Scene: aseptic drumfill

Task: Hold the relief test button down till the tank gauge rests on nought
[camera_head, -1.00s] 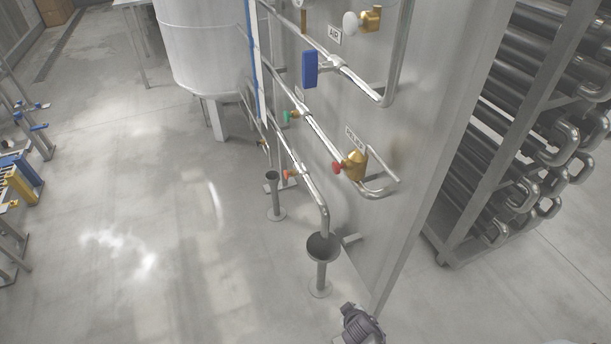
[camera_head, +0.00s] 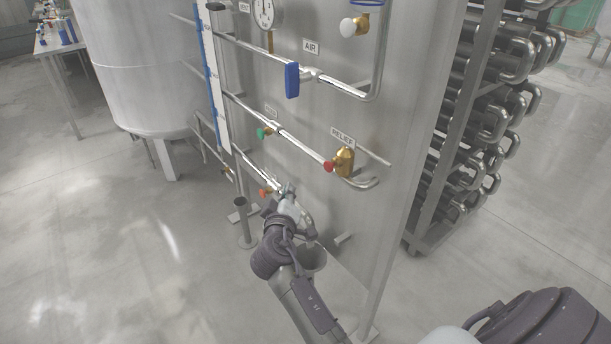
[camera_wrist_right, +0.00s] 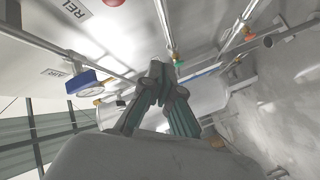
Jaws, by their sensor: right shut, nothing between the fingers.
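The relief valve is a brass body (camera_head: 344,162) on the steel panel under a RELIEF label (camera_head: 342,138). Its red button (camera_head: 329,166) faces left. The button also shows at the top edge of the right wrist view (camera_wrist_right: 114,2). The round white tank gauge (camera_head: 265,14) is at the top of the panel; its reading is too small to tell. My right gripper (camera_head: 286,192) is shut and empty, below and left of the red button and apart from it, near the lowest pipe. Its closed fingers fill the middle of the right wrist view (camera_wrist_right: 162,82). My left gripper is out of view.
A blue-handled valve (camera_head: 292,80) sits on the AIR pipe. A green knob (camera_head: 262,133) is on the middle pipe, an orange one (camera_head: 265,192) on the lowest. A pipe rack (camera_head: 480,130) stands right of the panel.

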